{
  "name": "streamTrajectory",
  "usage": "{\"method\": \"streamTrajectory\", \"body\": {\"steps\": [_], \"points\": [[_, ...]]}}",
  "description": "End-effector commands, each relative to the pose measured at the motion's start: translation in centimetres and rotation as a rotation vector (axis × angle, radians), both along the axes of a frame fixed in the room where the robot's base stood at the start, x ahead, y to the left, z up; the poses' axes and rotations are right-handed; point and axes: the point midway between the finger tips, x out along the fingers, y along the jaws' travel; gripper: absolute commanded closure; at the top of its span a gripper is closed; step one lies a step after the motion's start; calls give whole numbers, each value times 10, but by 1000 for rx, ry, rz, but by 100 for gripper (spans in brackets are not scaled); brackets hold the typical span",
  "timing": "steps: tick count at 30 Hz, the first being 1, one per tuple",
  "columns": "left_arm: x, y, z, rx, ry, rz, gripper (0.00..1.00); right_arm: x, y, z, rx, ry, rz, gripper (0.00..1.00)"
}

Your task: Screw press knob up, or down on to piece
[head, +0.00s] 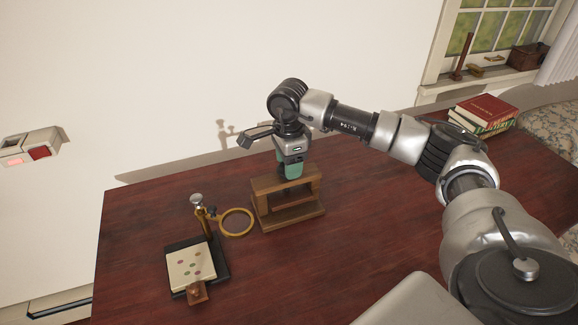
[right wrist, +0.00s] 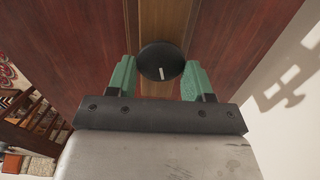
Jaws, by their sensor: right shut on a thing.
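The wooden screw press (head: 290,217), a brown frame with a top beam and a base, stands on the dark red table left of centre. My right gripper (head: 291,171) points down onto its top beam and hides the knob in the head view. In the right wrist view the knob (right wrist: 161,61) is a round black disc with a short white mark, lying between the green fingers (right wrist: 160,80). The gripper is shut on the knob. Part of the inside of the press is dark, and I cannot make out a piece in it. My left gripper is not in view.
Books (head: 486,108) lie at the far right of the table (head: 350,250). The wall is close behind the table. The table front is clear.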

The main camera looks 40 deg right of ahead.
Motion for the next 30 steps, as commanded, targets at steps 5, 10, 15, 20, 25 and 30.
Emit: {"method": "streamTrajectory", "body": {"steps": [5, 10, 15, 20, 25, 30], "points": [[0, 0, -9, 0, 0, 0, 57, 3, 0, 1, 2, -9, 166, 72], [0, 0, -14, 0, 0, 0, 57, 4, 0, 1, 0, -8, 328, 72], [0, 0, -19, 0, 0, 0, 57, 4, 0, 1, 0, -8, 489, 72], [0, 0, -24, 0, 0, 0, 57, 5, 0, 1, 1, -8, 641, 72], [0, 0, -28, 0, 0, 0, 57, 6, 1, 1, 0, -8, 803, 72], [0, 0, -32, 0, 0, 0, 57, 7, 1, 1, -2, -6, 959, 72]]}}
